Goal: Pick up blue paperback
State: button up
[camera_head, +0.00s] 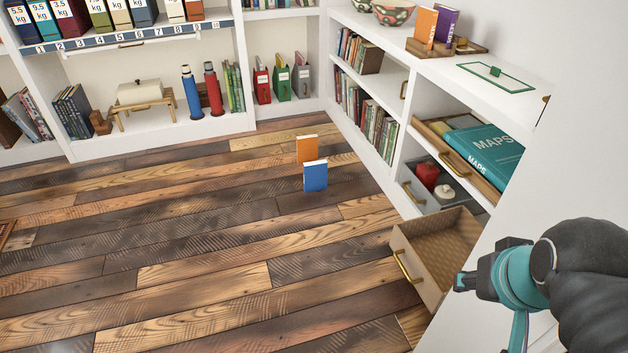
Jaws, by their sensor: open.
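A small blue paperback (315,177) stands upright on the plank floor near the middle of the view. An orange book (307,149) stands upright just behind it and slightly to the left. My gripper (462,283) is at the lower right, in front of the white shelving and well apart from the blue paperback. It is open and nothing shows in it. Part of it is seen from the side, so its far finger is hidden.
An open, empty drawer (452,262) juts over the floor between my gripper and the books. Above it, another pulled-out drawer holds a teal MAPS book (484,151). White shelves line the back and right.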

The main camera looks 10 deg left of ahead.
aim_at(315, 173)
jog(key=z, duration=0.1)
jog(key=k, duration=0.4)
jog(key=u, duration=1.5)
jog(key=i, duration=2.35)
jog(key=z, duration=1.15)
jog(key=i, duration=0.55)
jog(key=z, duration=0.4)
